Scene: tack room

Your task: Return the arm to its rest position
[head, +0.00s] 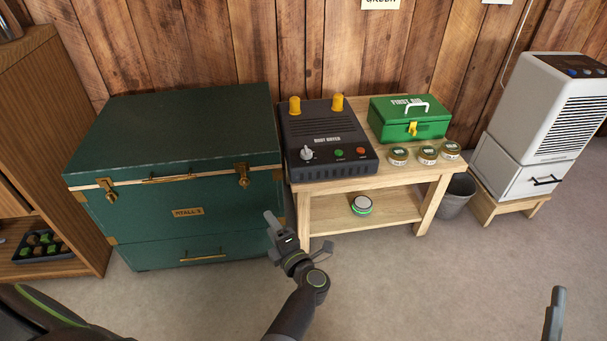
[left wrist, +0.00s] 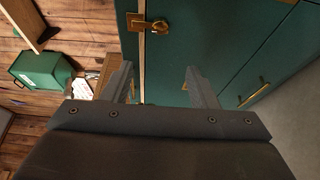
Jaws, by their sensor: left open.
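My left arm (head: 297,312) reaches in from the bottom of the head view. Its gripper (head: 296,232) is open and empty, in front of the right end of the green chest (head: 150,225). In the left wrist view, the two fingers (left wrist: 159,76) stand apart with nothing between them. The chest's teal front (left wrist: 215,45) and a brass latch (left wrist: 150,24) lie beyond them. A dark grey piece of my right gripper (head: 555,312) shows at the lower right of the head view; whether it is open or shut is hidden.
A wooden bench (head: 390,178) holds a boot dryer (head: 325,138), a green first aid box (head: 408,120) and three small tins. A round device (head: 361,205) lies on its lower shelf. A bucket (head: 456,196) and white appliance (head: 540,120) stand right. The floor (head: 440,275) in front is clear.

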